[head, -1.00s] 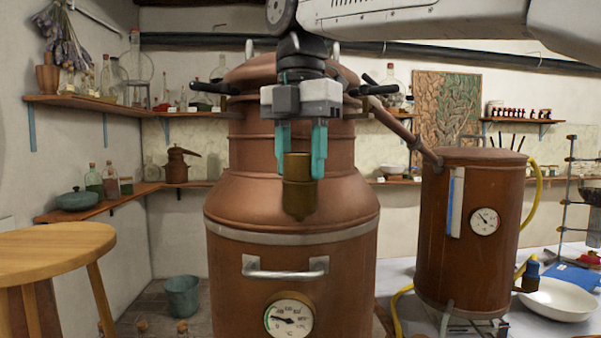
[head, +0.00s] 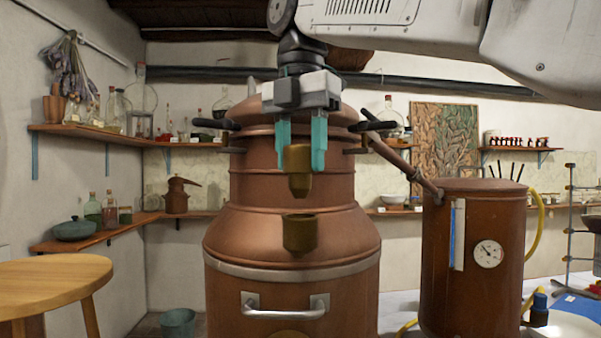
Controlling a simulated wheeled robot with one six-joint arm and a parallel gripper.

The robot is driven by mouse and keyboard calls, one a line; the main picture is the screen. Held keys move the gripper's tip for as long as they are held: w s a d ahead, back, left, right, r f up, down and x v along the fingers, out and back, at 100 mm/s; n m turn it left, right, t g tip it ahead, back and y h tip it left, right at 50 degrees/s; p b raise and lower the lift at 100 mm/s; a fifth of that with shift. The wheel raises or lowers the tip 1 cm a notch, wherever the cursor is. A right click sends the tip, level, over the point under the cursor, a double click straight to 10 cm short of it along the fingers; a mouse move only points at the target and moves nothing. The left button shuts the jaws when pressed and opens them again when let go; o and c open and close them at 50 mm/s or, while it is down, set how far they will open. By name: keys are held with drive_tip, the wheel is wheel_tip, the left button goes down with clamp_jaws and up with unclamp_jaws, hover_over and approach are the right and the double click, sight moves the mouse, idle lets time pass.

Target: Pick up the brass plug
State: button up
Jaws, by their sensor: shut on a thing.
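The brass plug (head: 298,170) is a short cylinder with a tapered lower end. It hangs upright between the teal fingers of my gripper (head: 301,150), which is shut on its upper part. A matching brass socket (head: 299,233) stands right below in the head view. A clear gap separates the plug's lower tip from the socket's rim. The socket shows against the shoulder of a large copper still (head: 240,245). Its inside is not visible.
The copper still fills the middle behind my gripper, with a metal handle (head: 285,306) on its front. A copper drum (head: 470,260) with a dial stands at the right, joined by a slanting pipe (head: 405,160). A wooden stool (head: 50,280) stands at the left.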

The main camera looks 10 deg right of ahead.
drive_tip(key=s, duration=1.8)
drive_tip(key=shift+a+r, duration=0.3)
drive_tip(key=shift+r, duration=0.1)
